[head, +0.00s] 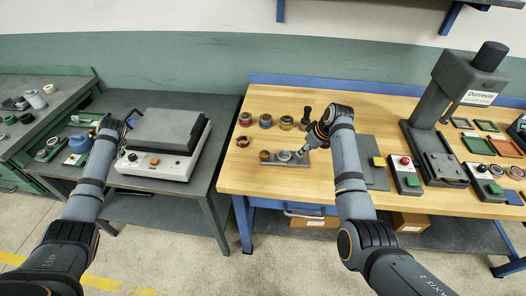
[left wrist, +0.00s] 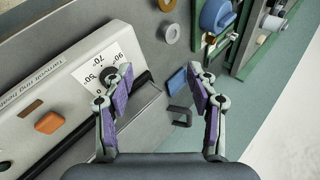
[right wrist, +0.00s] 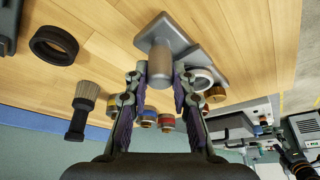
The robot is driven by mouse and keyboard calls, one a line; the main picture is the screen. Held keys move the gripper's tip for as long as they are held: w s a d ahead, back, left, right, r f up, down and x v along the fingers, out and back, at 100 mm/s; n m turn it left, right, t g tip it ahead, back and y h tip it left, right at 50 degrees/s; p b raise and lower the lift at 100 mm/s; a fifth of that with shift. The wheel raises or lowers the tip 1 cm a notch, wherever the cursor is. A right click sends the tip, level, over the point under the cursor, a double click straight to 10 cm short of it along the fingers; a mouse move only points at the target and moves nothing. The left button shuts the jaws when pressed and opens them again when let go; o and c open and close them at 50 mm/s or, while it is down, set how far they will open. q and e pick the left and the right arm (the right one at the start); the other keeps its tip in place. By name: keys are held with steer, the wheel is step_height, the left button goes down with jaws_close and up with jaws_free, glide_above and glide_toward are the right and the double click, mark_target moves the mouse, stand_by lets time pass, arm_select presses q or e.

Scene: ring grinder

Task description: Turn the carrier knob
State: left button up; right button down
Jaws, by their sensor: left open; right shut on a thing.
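My right gripper (head: 306,150) is at the plate's right end. In the right wrist view, its fingers are shut on the plate's grey rounded knob (right wrist: 160,62); their exact contact is partly hidden.
Several rings (head: 265,121) stand behind the plate, beside a dark-handled brush (right wrist: 82,110). A grey press (head: 440,140) and a control box with red and green buttons (head: 405,178) stand to the right.

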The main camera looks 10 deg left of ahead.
arm_select(q)
steer(key=w+d+h, duration=0.1)
steer(key=d, duration=0.3)
steer(key=w+d+f+h, duration=0.1)
steer(key=d, duration=0.3)
steer(key=w+d+f+m+h, duration=0.1)
steer(key=w+d, duration=0.1)
steer(key=d, duration=0.2)
steer(key=shift+w+d, duration=0.1)
steer(key=shift+d, duration=0.2)
steer(key=w+d+r+m+h, duration=0.1)
steer(key=w+d+h, duration=0.1)
steer(key=d, duration=0.6)
steer(key=w+d+r+m+h, duration=0.1)
steer(key=d+m+h, duration=0.1)
steer(key=d, duration=0.6)
steer(key=m+g+h, duration=0.2)
steer(key=m+h, duration=0.3)
glide_toward(265, 153)
steer(key=x, duration=0.8)
steer(key=shift+f, duration=0.2)
steer(key=c, duration=1.2)
